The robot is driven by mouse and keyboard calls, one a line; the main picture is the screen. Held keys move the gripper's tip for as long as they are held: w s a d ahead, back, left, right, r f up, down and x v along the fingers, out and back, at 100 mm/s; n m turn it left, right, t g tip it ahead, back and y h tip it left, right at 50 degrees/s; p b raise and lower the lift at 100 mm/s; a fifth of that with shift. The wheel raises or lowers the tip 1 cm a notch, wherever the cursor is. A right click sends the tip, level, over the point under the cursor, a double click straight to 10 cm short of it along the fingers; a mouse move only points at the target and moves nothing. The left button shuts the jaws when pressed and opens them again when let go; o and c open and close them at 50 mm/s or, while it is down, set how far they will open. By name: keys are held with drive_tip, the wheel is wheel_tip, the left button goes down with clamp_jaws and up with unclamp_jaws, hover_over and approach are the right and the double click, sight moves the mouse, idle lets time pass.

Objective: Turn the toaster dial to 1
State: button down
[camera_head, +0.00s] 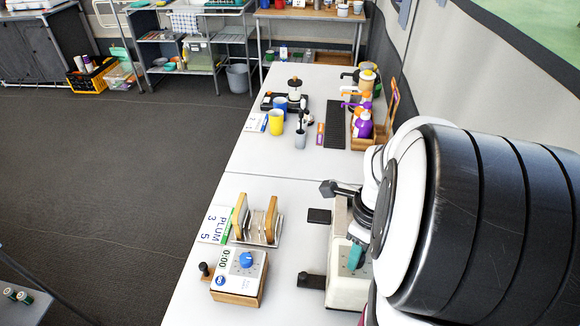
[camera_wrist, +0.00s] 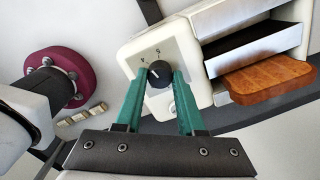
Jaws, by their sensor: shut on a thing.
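The toaster (camera_head: 343,270) is a cream box on the white table, partly hidden by my arm in the head view. In the wrist view its cream face (camera_wrist: 193,45) carries a round black dial (camera_wrist: 159,74) with a light pointer mark and small printed marks around it. My gripper (camera_wrist: 160,80) has teal fingers, one on each side of the dial, and is shut on it. In the head view the teal fingers of my gripper (camera_head: 355,257) show at the toaster's face. The dial is hidden there. I cannot read which number the pointer is at.
A brown bread-like slab (camera_wrist: 270,82) sticks out at the toaster's slots in the wrist view. A wooden timer box (camera_head: 239,277) with a blue knob and a rack (camera_head: 256,222) with wooden boards stand left of the toaster. Cups and bottles stand farther back.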

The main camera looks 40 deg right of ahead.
drive_tip(key=n, duration=0.4)
drive_tip(key=shift+n, duration=0.3)
drive_tip(key=n, duration=0.3)
drive_tip(key=shift+n, duration=0.3)
drive_tip(key=n, duration=0.4)
drive_tip(key=shift+n, duration=0.3)
drive_tip(key=n, duration=0.3)
drive_tip(key=shift+n, duration=0.3)
drive_tip(key=n, duration=1.2)
drive_tip(key=shift+n, duration=2.2)
